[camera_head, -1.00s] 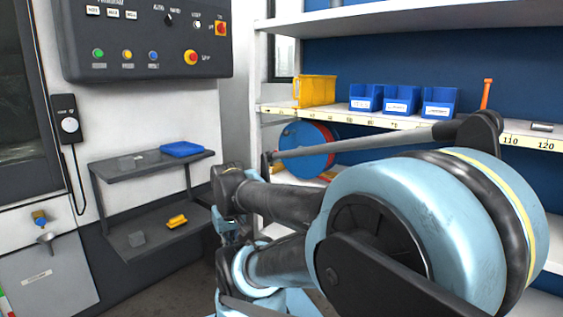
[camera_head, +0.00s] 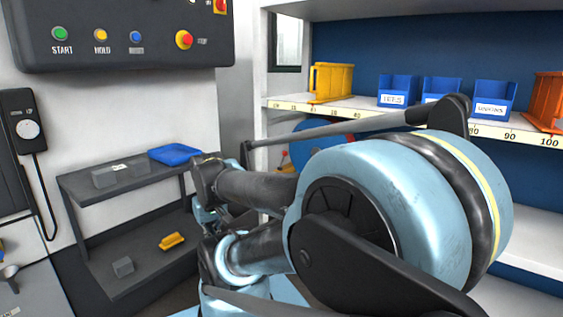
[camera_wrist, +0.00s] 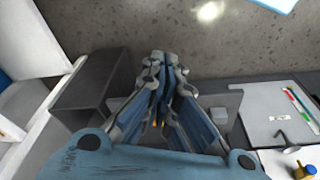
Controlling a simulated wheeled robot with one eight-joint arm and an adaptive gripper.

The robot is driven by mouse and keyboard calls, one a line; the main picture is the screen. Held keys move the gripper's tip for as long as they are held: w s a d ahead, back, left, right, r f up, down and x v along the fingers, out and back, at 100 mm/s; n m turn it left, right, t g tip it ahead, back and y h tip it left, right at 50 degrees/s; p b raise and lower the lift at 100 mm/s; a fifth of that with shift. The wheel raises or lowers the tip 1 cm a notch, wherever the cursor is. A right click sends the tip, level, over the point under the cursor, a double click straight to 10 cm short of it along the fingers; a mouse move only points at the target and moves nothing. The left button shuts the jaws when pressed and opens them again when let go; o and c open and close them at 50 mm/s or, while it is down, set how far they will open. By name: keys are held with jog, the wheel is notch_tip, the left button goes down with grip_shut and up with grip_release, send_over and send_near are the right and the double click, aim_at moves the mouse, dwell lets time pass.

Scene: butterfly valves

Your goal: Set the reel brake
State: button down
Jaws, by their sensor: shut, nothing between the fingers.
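A blue round drum (camera_head: 308,128), likely the reel, sits under the shelf in the head view. In the head view my gripper is too covered by my arm to make out.
A grey two-level stand (camera_head: 80,190) at left carries a blue tray (camera_head: 175,154) and a yellow piece (camera_head: 171,240). A shelf (camera_head: 370,121) holds a yellow bin (camera_head: 332,82) and blue bins (camera_head: 397,90). A control panel (camera_head: 120,55) hangs above the stand.

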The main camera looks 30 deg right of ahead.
jog(key=shift+w+a, duration=0.3)
jog(key=shift+w, duration=0.15)
jog(key=w+d+r+n+t+h, duration=0.1)
jog(key=w+d+r+n+h, duration=0.3)
jog(key=w+d+n, duration=0.55)
jog(key=w+d+r+n+t+h, duration=0.1)
jog(key=w+d+r+n+h, duration=0.3)
jog(key=w+d, duration=1.1)
jog(key=w+d+f+n+h, duration=0.3)
jog(key=w+d+n, duration=0.3)
jog(key=d, duration=0.3)
jog(key=w+d+f+n+h, duration=0.4)
jog(key=w+d+f+n, duration=0.1)
jog(key=d+n, duration=0.4)
jog(key=shift+w+d+f+t+h, duration=0.25)
jog(key=shift+w+d+t+h, duration=0.05)
jog(key=shift+w+d, duration=0.45)
jog(key=shift+d, duration=0.1)
